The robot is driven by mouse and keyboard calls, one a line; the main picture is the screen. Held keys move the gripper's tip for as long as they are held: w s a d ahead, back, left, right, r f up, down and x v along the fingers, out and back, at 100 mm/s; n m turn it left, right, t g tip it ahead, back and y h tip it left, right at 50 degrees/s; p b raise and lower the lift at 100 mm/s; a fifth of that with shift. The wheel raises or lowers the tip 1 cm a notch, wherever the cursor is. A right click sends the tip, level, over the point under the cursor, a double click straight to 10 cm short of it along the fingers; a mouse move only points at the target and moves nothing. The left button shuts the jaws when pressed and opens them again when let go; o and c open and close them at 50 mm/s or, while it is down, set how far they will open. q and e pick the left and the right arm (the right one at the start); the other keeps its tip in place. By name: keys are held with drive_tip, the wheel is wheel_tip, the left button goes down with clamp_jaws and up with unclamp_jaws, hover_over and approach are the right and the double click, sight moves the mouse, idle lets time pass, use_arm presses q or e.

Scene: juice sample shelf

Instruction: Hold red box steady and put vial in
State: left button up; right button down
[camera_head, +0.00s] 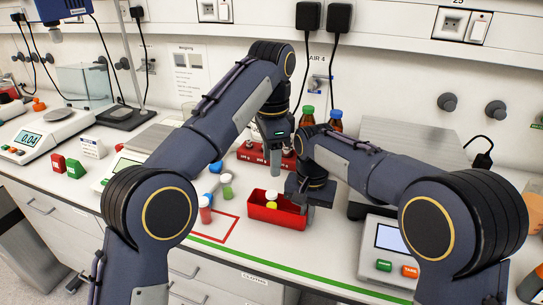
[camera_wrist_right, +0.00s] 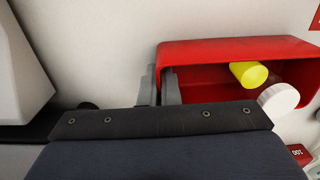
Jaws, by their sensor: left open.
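The red box (camera_head: 290,217) stands on the bench, an open tray that also shows in the right wrist view (camera_wrist_right: 205,48).
Several capped vials, red (camera_head: 205,210), green (camera_head: 227,187) and blue (camera_head: 215,167), are left of the box near a red outlined square. A red rack (camera_head: 250,154) and brown bottles (camera_head: 336,120) stand behind. A scale (camera_head: 385,240) is at right.

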drive_tip(key=c, duration=2.1)
unclamp_jaws()
drive_tip(key=o, duration=0.5)
